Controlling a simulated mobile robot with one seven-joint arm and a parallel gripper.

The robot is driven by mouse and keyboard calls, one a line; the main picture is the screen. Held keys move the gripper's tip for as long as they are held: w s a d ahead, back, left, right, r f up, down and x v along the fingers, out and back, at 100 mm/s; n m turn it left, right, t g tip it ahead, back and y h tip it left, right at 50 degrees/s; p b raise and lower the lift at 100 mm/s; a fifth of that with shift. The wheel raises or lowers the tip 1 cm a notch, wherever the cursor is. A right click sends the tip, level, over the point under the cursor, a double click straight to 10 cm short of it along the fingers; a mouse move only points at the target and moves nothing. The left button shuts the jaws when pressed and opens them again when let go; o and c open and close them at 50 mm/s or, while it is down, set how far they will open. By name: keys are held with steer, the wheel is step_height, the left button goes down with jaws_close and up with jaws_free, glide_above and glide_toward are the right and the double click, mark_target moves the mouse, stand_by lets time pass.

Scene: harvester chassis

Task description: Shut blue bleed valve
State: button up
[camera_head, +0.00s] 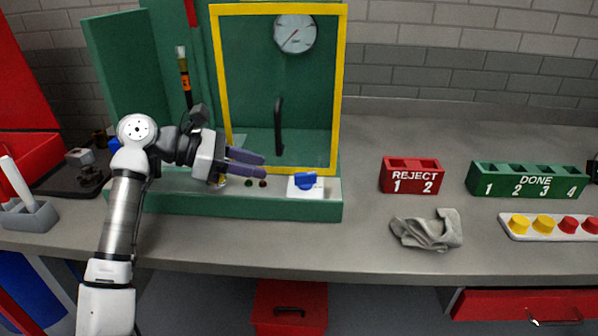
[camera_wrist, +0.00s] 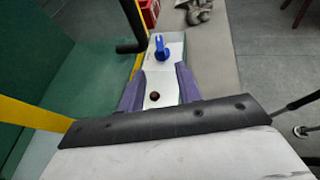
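The blue bleed valve (camera_head: 305,181) is a blue handle on a white plate (camera_head: 316,191) at the front right of the green chassis. In the wrist view the blue valve (camera_wrist: 160,47) stands ahead, beyond the fingertips. My gripper (camera_head: 263,165) points right toward the valve, with its purple fingers a short way to its left and apart from it. In the wrist view my gripper (camera_wrist: 158,86) is open, its two fingers spread with nothing held between them. A dark red button (camera_wrist: 155,96) shows between the fingers.
A yellow frame (camera_head: 340,100) with a black handle (camera_head: 279,127) and a gauge (camera_head: 295,34) stands behind the valve. A red REJECT box (camera_head: 410,191), a grey cloth (camera_head: 428,230), a green DONE box (camera_head: 527,194) and a tray of knobs (camera_head: 556,238) sit to the right.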

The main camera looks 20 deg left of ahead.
mark_target(295, 175)
steer(key=p+x, duration=0.2)
steer(key=x, duration=0.7)
steer(key=shift+w+d, duration=0.1)
steer(key=shift+d, duration=0.15)
steer(key=shift+c, duration=0.4)
jaws_close()
